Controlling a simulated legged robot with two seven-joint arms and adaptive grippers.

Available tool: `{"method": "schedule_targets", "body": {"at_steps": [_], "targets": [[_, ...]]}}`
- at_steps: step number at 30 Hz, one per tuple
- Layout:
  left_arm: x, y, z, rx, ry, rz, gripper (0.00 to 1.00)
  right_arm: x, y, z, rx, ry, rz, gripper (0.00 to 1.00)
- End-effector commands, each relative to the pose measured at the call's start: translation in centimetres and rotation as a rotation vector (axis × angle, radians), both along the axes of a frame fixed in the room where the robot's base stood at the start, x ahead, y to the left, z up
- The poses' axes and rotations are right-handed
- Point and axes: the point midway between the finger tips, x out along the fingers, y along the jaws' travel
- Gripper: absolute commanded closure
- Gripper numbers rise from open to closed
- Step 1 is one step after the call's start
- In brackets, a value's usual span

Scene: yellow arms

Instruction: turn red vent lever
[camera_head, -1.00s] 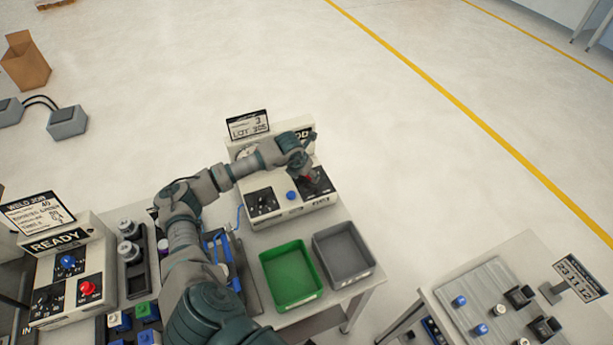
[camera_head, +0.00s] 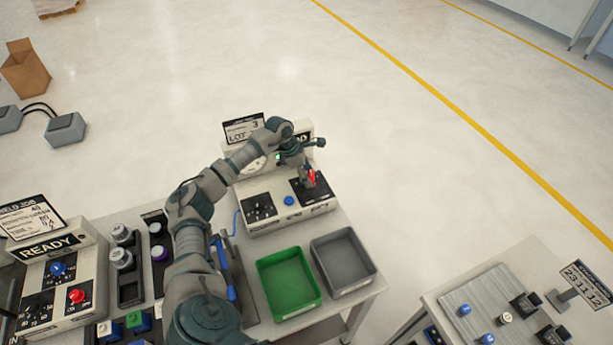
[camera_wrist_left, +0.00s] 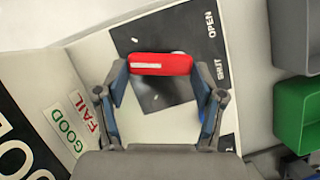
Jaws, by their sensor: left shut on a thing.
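The red vent lever (camera_head: 311,177) stands on a black plate at the right of the white control box (camera_head: 268,215). In the left wrist view, the red lever (camera_wrist_left: 160,64) lies crosswise between the two fingers, over the black plate (camera_wrist_left: 150,35) with the words OPEN and SHUT. My left gripper (camera_head: 308,174) reaches down to the lever from above, and in the left wrist view its fingers (camera_wrist_left: 162,78) touch both ends of it. It is shut on the lever. My right gripper is in neither view.
A blue button (camera_head: 289,200) and black knobs (camera_head: 259,206) sit left of the lever on the box. A green bin (camera_head: 288,283) and a grey bin (camera_head: 342,262) stand in front. A READY panel (camera_head: 60,280) is at the far left.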

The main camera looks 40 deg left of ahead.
Motion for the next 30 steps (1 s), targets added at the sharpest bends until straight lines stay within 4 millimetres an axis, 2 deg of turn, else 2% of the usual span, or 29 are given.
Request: {"method": "schedule_targets", "body": {"at_steps": [9,15,30], "targets": [[0.7,0.1,0.1,0.004,-0.003,-0.249,0.66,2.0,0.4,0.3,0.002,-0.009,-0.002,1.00],[0.9,0.0,0.2,0.004,-0.005,-0.356,0.66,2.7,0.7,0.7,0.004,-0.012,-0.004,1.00],[1.1,0.0,0.3,0.006,-0.008,-0.436,0.66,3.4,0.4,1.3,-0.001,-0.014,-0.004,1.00]]}}
